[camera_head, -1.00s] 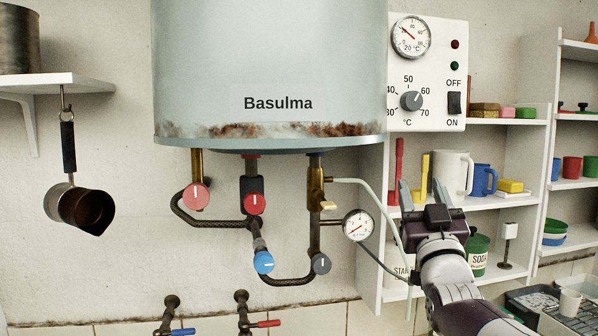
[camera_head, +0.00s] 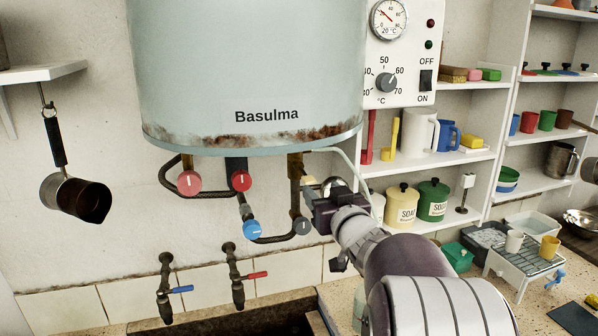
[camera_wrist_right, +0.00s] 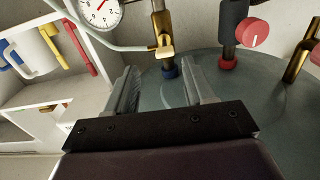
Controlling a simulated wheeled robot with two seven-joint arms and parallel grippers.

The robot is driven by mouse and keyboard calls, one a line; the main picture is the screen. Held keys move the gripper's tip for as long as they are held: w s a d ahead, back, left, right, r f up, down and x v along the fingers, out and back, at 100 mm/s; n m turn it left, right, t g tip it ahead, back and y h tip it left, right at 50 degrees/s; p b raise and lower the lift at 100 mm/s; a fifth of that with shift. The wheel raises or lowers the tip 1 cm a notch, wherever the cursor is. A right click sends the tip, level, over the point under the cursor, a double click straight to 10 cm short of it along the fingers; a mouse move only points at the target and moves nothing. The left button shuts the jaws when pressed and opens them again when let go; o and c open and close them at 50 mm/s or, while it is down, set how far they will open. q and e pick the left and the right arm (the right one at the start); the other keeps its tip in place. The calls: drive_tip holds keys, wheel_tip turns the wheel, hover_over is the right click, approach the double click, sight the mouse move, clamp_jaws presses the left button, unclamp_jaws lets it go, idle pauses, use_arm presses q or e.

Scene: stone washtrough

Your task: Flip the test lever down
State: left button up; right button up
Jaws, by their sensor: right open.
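The test lever (camera_wrist_right: 163,49) is a small brass tab on the brass valve pipe under the boiler. The brass pipe (camera_head: 295,170) shows in the head view, but my gripper covers most of the lever there. My right gripper (camera_head: 308,189) is at the pipe, just right of it and below the boiler. In the wrist view the fingers of the right gripper (camera_wrist_right: 160,75) are open and empty. The lever lies just beyond the fingertips, between their lines. I cannot tell whether they touch it. My left gripper is out of view.
The boiler (camera_head: 245,75) hangs above. Red knobs (camera_head: 241,181), a blue knob (camera_head: 252,229) and a grey knob (camera_head: 302,226) sit close by. The gauge (camera_wrist_right: 97,12) and pale hose (camera_wrist_right: 75,40) are beside the valve. Shelves (camera_head: 440,158) with mugs stand right.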

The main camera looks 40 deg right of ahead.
sight(307, 176)
drive_tip(key=x, duration=0.2)
drive_tip(key=p+x, duration=0.1)
drive_tip(key=x, duration=0.2)
drive_tip(key=p+x, duration=0.1)
drive_tip(key=x, duration=0.2)
drive_tip(key=shift+w+a+r, duration=0.15)
drive_tip(key=shift+w+a, duration=0.15)
drive_tip(key=shift+w, duration=0.05)
drive_tip(key=shift+w+d+p, duration=0.25)
drive_tip(key=shift+w+p, duration=0.05)
drive_tip(key=shift+p, duration=0.05)
drive_tip(key=shift+a, duration=0.1)
drive_tip(key=shift+a, duration=0.1)
drive_tip(key=shift+c, duration=1)
clamp_jaws()
